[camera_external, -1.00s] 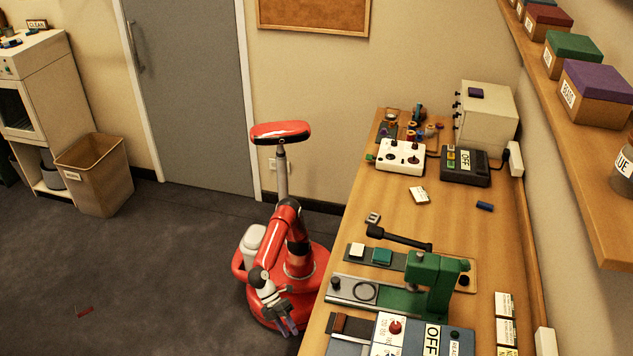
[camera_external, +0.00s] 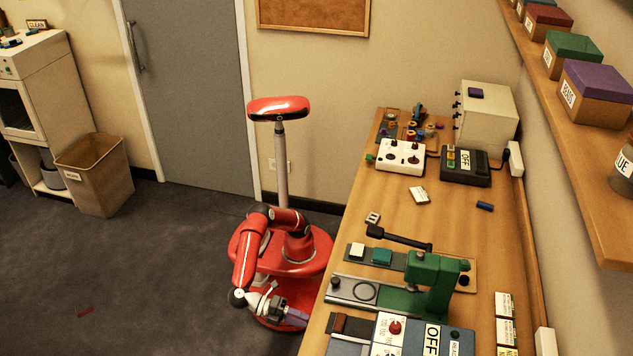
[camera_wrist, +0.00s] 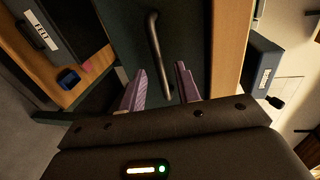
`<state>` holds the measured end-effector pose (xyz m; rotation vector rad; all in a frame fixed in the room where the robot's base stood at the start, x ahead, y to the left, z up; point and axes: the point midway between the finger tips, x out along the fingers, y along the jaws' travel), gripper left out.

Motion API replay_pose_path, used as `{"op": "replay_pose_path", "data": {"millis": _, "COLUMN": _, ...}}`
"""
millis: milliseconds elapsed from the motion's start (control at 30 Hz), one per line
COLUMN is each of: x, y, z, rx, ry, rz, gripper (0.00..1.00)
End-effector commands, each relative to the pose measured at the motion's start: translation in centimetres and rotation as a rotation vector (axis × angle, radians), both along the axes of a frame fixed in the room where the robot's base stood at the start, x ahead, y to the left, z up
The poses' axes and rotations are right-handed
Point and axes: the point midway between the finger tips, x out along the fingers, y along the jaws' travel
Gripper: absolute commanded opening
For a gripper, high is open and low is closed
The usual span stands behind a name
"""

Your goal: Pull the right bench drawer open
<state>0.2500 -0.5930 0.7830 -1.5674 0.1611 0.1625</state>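A dark drawer front (camera_wrist: 125,18) with a dark curved bar handle (camera_wrist: 152,38) fills the middle of the wrist view; I cannot tell for certain that it is the right bench drawer. My gripper (camera_wrist: 158,88) is open, its two purple-grey fingers apart, with the handle running into the gap between them. Contact with the handle cannot be made out. In the external view my gripper (camera_external: 298,318) is low beside the left edge of the wooden bench (camera_external: 450,215). The drawer fronts are hidden there under the bench top.
The wrist view shows a wooden surface with a small blue object (camera_wrist: 69,77) at left, and a blue-grey labelled box (camera_wrist: 264,72) at right. A green press (camera_external: 435,285) stands on the bench. Open floor (camera_external: 170,270) lies left of my base.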

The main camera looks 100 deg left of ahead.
Motion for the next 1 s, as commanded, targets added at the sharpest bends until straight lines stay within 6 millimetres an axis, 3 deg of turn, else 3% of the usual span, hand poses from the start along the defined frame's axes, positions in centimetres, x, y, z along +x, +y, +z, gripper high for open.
{"op": "replay_pose_path", "data": {"millis": 133, "x": 1.26, "y": 0.04, "z": -0.25, "rx": 0.000, "ry": 0.000, "rz": 0.002, "gripper": 0.33}}
{"op": "replay_pose_path", "data": {"millis": 433, "x": 1.49, "y": 0.00, "z": -0.33, "rx": 0.000, "ry": 0.001, "rz": -0.001, "gripper": 0.33}}
{"op": "replay_pose_path", "data": {"millis": 700, "x": 1.47, "y": 0.00, "z": -0.33, "rx": 0.001, "ry": 0.002, "rz": 0.000, "gripper": 0.00}}
{"op": "replay_pose_path", "data": {"millis": 1000, "x": 1.40, "y": 0.00, "z": -0.34, "rx": 0.001, "ry": 0.002, "rz": -0.001, "gripper": 0.00}}
